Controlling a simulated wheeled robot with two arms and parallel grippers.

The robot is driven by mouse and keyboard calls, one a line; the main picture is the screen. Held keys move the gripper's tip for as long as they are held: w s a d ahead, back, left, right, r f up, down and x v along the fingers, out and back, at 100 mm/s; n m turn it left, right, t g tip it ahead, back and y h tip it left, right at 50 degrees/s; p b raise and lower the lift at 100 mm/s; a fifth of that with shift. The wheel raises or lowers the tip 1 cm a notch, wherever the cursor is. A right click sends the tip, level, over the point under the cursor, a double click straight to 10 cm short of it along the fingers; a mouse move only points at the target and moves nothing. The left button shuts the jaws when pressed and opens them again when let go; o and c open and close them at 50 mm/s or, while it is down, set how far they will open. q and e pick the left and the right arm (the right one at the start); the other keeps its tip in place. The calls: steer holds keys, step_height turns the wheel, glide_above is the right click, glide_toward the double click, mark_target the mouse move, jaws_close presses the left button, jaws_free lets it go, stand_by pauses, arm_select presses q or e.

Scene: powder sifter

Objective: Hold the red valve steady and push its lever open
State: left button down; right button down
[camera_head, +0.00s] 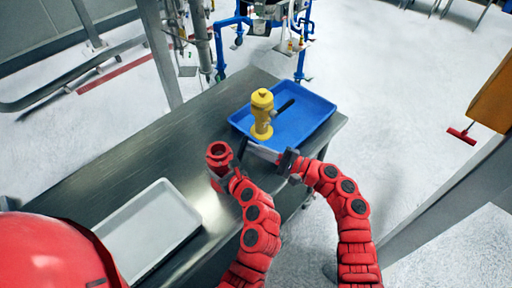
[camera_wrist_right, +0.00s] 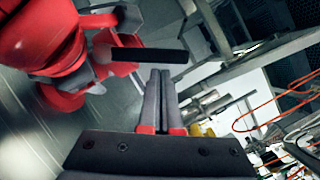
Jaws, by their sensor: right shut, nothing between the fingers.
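The red valve (camera_head: 219,156) is upright over the metal table's front part in the head view. It fills the upper left of the right wrist view (camera_wrist_right: 40,35). Its dark lever (camera_wrist_right: 150,55) crosses just ahead of my right fingertips; I cannot tell whether they touch. My left gripper (camera_head: 222,180) is at the valve's lower body and appears shut on it, its fingers partly hidden. My right gripper (camera_head: 252,147) is shut and empty, right of the valve, pointing left toward the lever. Its two fingers show pressed together in the wrist view (camera_wrist_right: 160,75).
A blue tray (camera_head: 318,100) at the table's far right end holds a yellow valve (camera_head: 262,115) with a dark lever. A grey-white tray (camera_head: 150,225) lies at the near left. The table (camera_head: 120,165) is bare between them. Blue-framed equipment (camera_head: 305,25) stands behind.

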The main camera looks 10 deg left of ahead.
steer(key=shift+s+a+r, duration=0.25)
steer(key=shift+s+r, duration=0.3)
steer(key=shift+w, duration=0.1)
steer(key=w+d+f, duration=0.1)
steer(key=d+f, duration=0.2)
steer(key=d, duration=0.8)
steer(key=shift+w+d+f, duration=0.15)
steer(key=shift+w+f, duration=0.05)
steer(key=shift+f, duration=0.05)
arm_select(q)
steer(key=shift+c, duration=0.3)
jaws_free()
